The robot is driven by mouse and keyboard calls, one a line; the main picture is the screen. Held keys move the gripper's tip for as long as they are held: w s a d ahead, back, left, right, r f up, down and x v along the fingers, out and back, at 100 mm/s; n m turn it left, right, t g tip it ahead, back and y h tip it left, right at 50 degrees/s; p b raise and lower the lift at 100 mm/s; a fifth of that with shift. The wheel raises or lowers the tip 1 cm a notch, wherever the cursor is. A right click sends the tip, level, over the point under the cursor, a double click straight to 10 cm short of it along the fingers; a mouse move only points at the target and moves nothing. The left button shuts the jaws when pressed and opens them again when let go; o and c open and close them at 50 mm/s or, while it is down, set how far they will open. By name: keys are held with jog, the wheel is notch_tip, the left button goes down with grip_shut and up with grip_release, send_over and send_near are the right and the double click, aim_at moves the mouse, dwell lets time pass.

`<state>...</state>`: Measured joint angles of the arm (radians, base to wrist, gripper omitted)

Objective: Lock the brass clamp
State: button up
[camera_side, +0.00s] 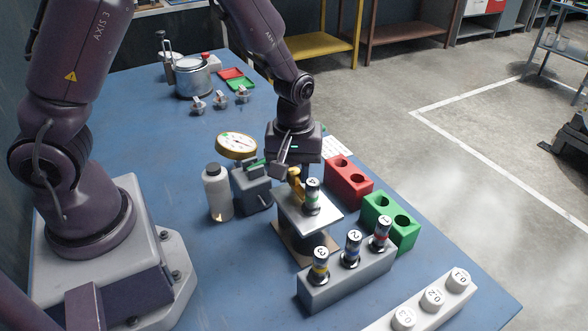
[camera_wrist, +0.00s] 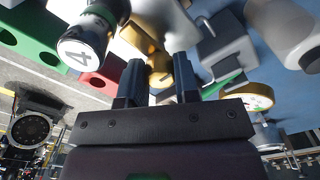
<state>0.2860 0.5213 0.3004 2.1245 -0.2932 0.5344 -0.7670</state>
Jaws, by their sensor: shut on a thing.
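The brass clamp (camera_side: 294,183) stands at the back left of a metal test stand (camera_side: 325,217), beside the injector marked 4 (camera_side: 312,197), which is upright on the stand. In the wrist view the brass clamp (camera_wrist: 158,66) lies between the two dark fingers of my gripper (camera_wrist: 160,78). My gripper is shut on it. The fingers are mostly hidden in the side view, where my gripper (camera_side: 297,168) is just above the clamp. The injector marked 4 (camera_wrist: 84,42) also shows at the upper left of the wrist view, apart from the fingers.
A grey device (camera_side: 251,188) with a round gauge (camera_side: 236,146) and a white bottle (camera_side: 217,192) are close on the left. A red block (camera_side: 348,180) and green block (camera_side: 390,220) are on the right. A grey rack (camera_side: 345,280) holds injectors in front. The blue table behind is partly clear.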

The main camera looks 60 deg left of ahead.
aim_at(294, 171)
jog(key=o, duration=0.9)
notch_tip(294, 171, up, 13)
jog(key=shift+r, duration=0.1)
jog(key=s+r+m+t, duration=0.2)
jog(key=s+r+m, duration=0.1)
jog(key=s, duration=0.1)
jog(key=s+r+m+t, duration=0.1)
jog(key=s+r+m, duration=0.2)
jog(key=s+m, duration=0.1)
jog(key=s+r+m+t, duration=0.2)
jog(key=s+r+m, duration=0.1)
jog(key=s, duration=0.3)
jog(key=shift+s+a+r+m+t, duration=0.2)
jog(key=shift+a+r+m+t, duration=0.15)
jog(key=shift+m, duration=0.35)
